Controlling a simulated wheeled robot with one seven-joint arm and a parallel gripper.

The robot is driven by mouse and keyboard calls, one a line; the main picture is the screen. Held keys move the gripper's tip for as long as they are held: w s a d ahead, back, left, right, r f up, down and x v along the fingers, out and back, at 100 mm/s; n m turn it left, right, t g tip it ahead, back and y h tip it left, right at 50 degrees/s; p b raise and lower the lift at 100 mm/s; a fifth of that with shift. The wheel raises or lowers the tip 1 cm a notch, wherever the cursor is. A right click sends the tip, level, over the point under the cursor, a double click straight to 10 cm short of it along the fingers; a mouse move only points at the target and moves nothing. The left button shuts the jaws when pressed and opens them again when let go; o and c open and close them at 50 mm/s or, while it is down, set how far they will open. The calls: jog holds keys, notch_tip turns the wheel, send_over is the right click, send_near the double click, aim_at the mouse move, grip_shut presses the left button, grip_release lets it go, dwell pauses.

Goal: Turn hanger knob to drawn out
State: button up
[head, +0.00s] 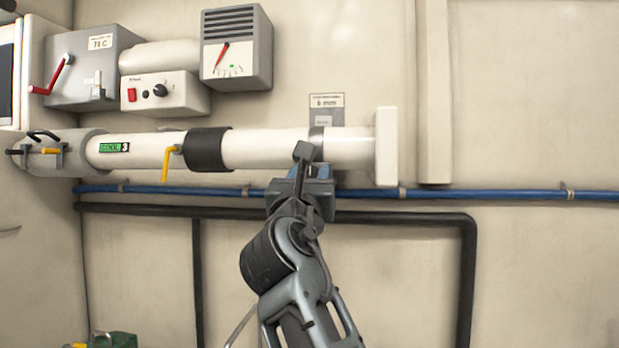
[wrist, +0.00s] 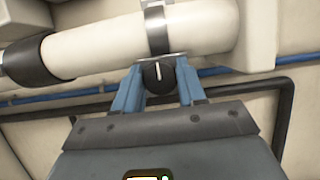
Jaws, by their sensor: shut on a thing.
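The hanger knob (wrist: 153,83) is round and black with a white pointer line, which stands about upright in the wrist view. It sits under the metal strap (wrist: 157,32) around the white pipe. My gripper (wrist: 158,72) is shut on the knob, with one blue finger on each side of it. In the head view my gripper (head: 304,170) reaches up to the pipe just below the strap (head: 316,140) and hides the knob. A label plate (head: 326,103) is on the wall above the strap; its small text is not readable.
The white pipe (head: 262,147) runs across the wall, with a black sleeve (head: 208,149), a yellow lever (head: 170,160) and a square end flange (head: 386,147). A blue line (head: 440,194) and a black pipe (head: 400,217) run below. Control boxes (head: 237,48) hang at upper left.

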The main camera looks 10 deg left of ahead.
jog(key=shift+c, duration=0.7)
